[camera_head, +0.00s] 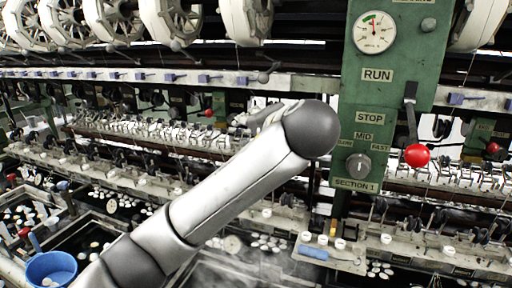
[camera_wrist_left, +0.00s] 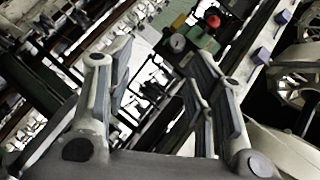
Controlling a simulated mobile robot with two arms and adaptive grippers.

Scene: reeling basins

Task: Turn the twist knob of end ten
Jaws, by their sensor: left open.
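My left arm crosses the head view from lower left to the middle; its gripper is mostly hidden behind the dark round wrist joint. In the left wrist view my left gripper (camera_wrist_left: 160,95) is open, with nothing between its fingers. A row of small blue knobs (camera_head: 204,78) runs along a pale rail behind the arm. Blue knobs (camera_wrist_left: 262,55) also show at the right of the left wrist view, apart from the fingers. I cannot tell which belongs to end ten. My right gripper is not in view.
A green panel (camera_head: 384,85) carries a gauge (camera_head: 375,32), a lever with a red ball (camera_head: 417,155) and a round grey knob (camera_head: 358,166). White reels (camera_head: 165,20) hang above. A blue bowl (camera_head: 51,269) and basins with white cocoons lie at lower left.

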